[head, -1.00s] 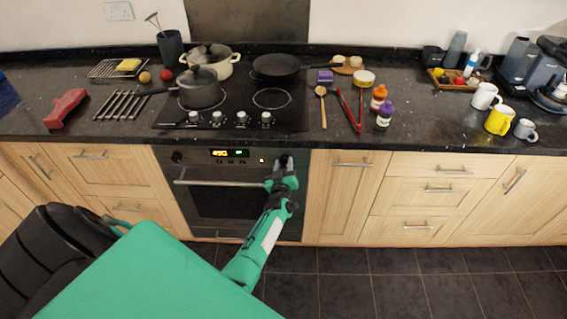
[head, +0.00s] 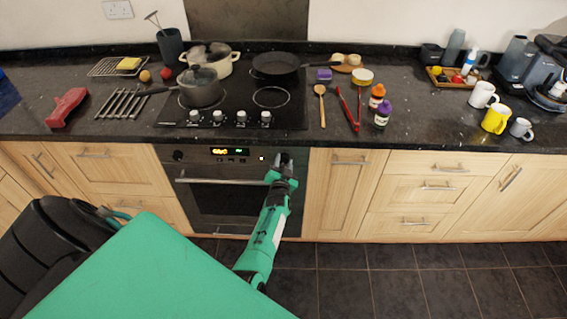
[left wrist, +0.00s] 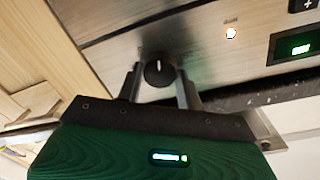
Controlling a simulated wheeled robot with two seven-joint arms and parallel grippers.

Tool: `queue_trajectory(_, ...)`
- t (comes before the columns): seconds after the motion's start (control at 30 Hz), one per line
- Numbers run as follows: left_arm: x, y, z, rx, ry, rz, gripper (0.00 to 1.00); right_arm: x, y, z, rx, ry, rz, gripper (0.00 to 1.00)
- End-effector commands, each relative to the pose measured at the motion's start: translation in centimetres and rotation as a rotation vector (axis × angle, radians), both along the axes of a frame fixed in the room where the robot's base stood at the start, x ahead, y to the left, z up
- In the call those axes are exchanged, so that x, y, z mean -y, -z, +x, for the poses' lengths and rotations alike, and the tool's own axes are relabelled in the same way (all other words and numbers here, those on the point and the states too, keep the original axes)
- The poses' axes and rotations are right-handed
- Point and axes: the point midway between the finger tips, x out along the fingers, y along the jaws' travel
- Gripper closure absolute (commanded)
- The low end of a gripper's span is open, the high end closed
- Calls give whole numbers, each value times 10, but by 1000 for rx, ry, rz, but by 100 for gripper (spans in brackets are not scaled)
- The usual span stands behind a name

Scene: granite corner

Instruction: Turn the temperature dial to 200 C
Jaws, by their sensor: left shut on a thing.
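The temperature dial (left wrist: 158,73) is a black round knob with a white pointer mark on the oven's steel panel (head: 240,157). In the left wrist view it sits between the two fingers of my left gripper (left wrist: 159,78), which is shut on it. The pointer mark points roughly to the top of that view; no scale numbers are readable around it. In the head view my left gripper (head: 282,163) reaches the right end of the panel and largely hides the dial. My right gripper is not visible.
The oven display (head: 229,151) is lit, too small to read surely, and a small lamp (left wrist: 231,33) glows beside the dial. The oven handle (head: 222,181) runs just below the panel. A pot (head: 201,90) and pan (head: 276,65) stand on the hob above.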

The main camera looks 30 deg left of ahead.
Motion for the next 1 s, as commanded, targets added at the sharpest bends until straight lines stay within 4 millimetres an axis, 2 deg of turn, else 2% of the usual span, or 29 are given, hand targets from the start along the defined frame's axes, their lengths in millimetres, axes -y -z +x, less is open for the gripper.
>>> queue_trajectory(0.4, 1, 1, 0, -100, 1, 156, 86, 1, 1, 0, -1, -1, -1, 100)
queue_trajectory(0.97, 1, 1, 0, -113, 1, 180, 86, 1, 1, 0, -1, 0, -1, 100)
queue_trajectory(1.0, 1, 1, 0, -113, 1, 180, 55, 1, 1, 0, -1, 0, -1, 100)
